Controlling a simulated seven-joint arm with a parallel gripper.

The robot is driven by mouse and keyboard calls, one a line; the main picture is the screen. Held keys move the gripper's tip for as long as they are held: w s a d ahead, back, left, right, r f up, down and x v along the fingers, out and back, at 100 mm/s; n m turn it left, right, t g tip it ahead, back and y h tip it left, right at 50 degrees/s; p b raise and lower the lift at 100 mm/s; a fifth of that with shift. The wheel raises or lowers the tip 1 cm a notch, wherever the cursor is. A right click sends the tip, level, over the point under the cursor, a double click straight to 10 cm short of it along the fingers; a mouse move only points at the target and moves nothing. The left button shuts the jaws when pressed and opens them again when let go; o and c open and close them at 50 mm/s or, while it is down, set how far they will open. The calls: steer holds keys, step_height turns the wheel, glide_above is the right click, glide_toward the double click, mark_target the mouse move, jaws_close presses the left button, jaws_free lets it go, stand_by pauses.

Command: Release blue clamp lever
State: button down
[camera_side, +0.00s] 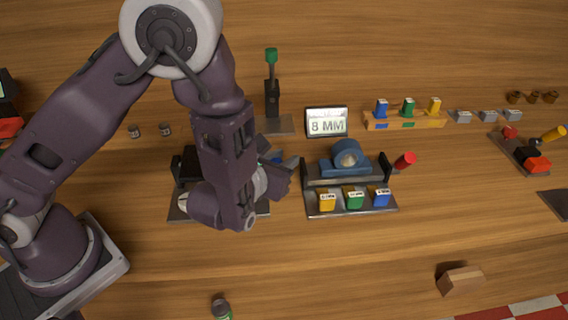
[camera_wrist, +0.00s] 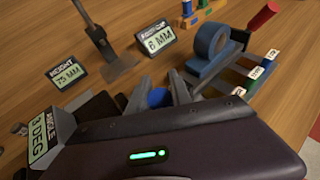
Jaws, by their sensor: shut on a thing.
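My gripper (camera_wrist: 158,94) shows in the wrist view with its two grey fingers on either side of a rounded blue piece, which I take to be the blue clamp lever (camera_wrist: 158,98). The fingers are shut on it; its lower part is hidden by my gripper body. In the side view my gripper (camera_side: 281,168) is low over a dark fixture (camera_side: 180,208), just left of the blue ring housing. A small bit of blue (camera_side: 276,157) shows beside the fingers there. My arm hides most of this fixture.
A blue ring housing (camera_side: 346,157) with a grey cone sits in a cradle with a red handle (camera_side: 405,160) and yellow, green and blue tabs in front. Front table is mostly clear.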

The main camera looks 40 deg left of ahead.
steer(key=shift+w+a+f+n+g+h, duration=0.35)
steer(key=shift+w+a+n+g+h, duration=0.35)
steer(key=shift+g, duration=0.5)
steer(key=shift+w+a+f+g+h, duration=0.45)
steer(key=shift+g+h, duration=0.15)
steer(key=shift+g, duration=0.2)
steer(key=c, duration=1.2)
jaws_free()
steer(key=shift+o, duration=0.2)
steer(key=shift+s, duration=0.1)
